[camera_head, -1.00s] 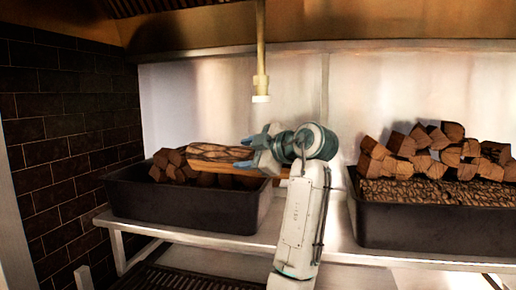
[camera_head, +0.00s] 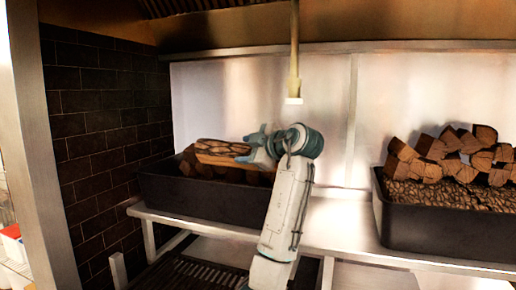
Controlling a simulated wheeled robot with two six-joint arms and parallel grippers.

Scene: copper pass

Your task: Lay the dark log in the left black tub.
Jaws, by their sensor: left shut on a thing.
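The log (camera_head: 222,149), with dark cracked bark and a paler cut face below, is at the left black tub (camera_head: 205,201), level with or just above the wood pieces in it. My left gripper (camera_head: 256,147) is shut on the log's right end, over the tub's right part. The log lies roughly level, pointing left. Whether its underside touches the pieces below cannot be told. My right gripper is not in view.
Split wood pieces (camera_head: 190,162) fill the left tub. A right black tub (camera_head: 450,232) holds bark and a heap of split logs (camera_head: 456,155). Both tubs stand on a metal shelf (camera_head: 345,232). A pale rod (camera_head: 294,60) hangs above. A dark tiled wall (camera_head: 105,120) is at left.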

